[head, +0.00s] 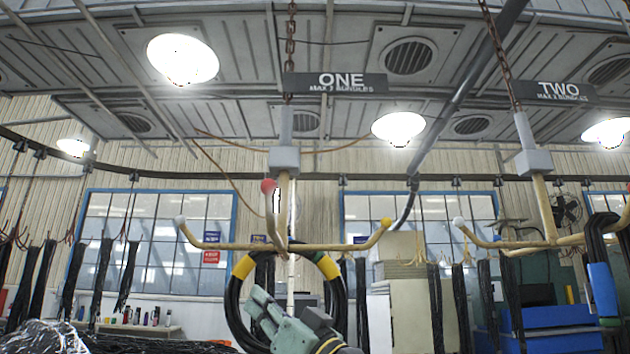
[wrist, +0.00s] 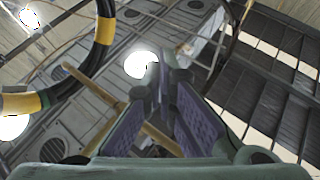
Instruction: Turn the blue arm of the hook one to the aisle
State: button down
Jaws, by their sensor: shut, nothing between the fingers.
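Hook one (head: 284,160) hangs from a chain under the sign ONE. Its tan arms spread out low: one has a red tip (head: 268,187), one a pale tip (head: 179,220) at left, one a yellow tip (head: 386,222) at right. I see no clearly blue tip; a rear arm may be hidden behind the post. A black hose bundle (head: 238,318) with yellow bands hangs from the hook; its loop also shows in the wrist view (wrist: 92,62). My gripper (head: 258,297) is shut and empty, low in front of the bundle. In the wrist view its fingers (wrist: 168,80) meet, with a tan bar (wrist: 95,88) beyond.
Hook two (head: 533,160) hangs at right, with a blue-banded hose bundle (head: 602,285) beside it. More black hoses (head: 127,275) hang along the back rail. A shiny wrapped bundle (head: 45,338) lies at lower left. Blue bins (head: 545,325) stand at lower right.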

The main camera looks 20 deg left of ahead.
jog(key=s+d+r+n+g, duration=0.15)
jog(key=d+r+g, duration=0.4)
jog(key=d, duration=0.75)
jog(key=n+g+h+p, duration=0.1)
jog(key=n+g+h, duration=0.1)
jog(key=n+g, duration=0.3)
send_near(274, 189)
jog(key=shift+m, duration=0.25)
jog(key=a+p, duration=0.1)
jog(key=a, duration=0.1)
jog(key=a+p, duration=0.1)
jog(key=a, duration=0.1)
jog(key=a+r+p, duration=0.1)
jog(key=a, duration=0.1)
jog(key=shift+s+a+r+p, duration=0.1)
jog(key=shift+s+a+p, duration=0.2)
jog(key=shift+p, duration=0.1)
jog(key=shift+a, duration=0.1)
